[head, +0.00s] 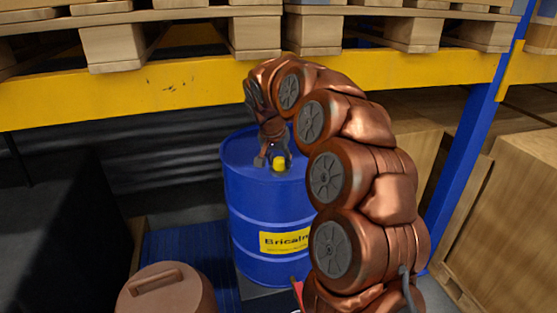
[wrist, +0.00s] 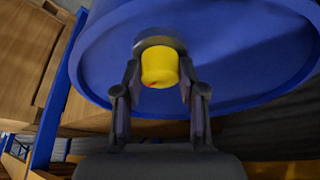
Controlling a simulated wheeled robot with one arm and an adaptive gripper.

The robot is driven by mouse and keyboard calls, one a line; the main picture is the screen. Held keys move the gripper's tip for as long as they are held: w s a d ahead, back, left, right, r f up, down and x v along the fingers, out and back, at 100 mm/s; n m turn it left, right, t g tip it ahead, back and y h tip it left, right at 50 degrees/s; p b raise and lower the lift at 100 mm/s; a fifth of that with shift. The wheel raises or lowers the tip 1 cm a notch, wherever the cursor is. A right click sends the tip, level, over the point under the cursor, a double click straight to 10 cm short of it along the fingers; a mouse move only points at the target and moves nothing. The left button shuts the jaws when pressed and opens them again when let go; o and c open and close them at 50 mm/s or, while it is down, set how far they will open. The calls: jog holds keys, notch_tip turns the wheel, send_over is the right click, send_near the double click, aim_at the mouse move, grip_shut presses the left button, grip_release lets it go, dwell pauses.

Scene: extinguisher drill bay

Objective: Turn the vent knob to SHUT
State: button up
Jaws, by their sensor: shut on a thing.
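The yellow vent knob (wrist: 159,66) sits on the top of a blue drum (head: 255,205). In the head view the knob (head: 279,164) shows as a small yellow spot just under my gripper (head: 272,158). In the wrist view my gripper (wrist: 160,72) has one finger on each side of the knob and is shut on it. A grey round base shows behind the knob. A small reddish mark shows near the knob's lower edge. No SHUT lettering is readable, so I cannot tell the knob's setting.
A yellow rack beam (head: 170,92) with wooden pallets (head: 110,45) runs above and behind the drum. A blue upright (head: 470,150) and large wooden crates (head: 510,200) stand at the right. A brown lidded container (head: 165,292) is at the front left.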

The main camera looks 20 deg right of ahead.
jog(key=n, duration=0.2)
jog(key=n+t+y, duration=0.1)
jog(key=n, duration=0.1)
jog(key=shift+n+y, duration=0.3)
jog(key=n+y, duration=0.1)
jog(key=n, duration=0.1)
jog(key=n+p, duration=0.1)
jog(key=n, duration=0.1)
jog(key=shift+d+n+y, duration=0.15)
jog(key=shift+n+y, duration=0.15)
jog(key=shift+y, duration=0.1)
jog(key=n, duration=0.2)
jog(key=n+y+p, duration=0.1)
jog(key=n, duration=0.1)
jog(key=shift+d+y, duration=0.1)
jog(key=shift+y, duration=0.2)
jog(key=shift+n+g+y, duration=0.4)
jog(key=shift+n+y, duration=0.3)
jog(key=shift+n, duration=1.5)
jog(key=o, duration=1.1)
jog(key=shift+o, duration=0.2)
jog(key=shift+d, duration=0.1)
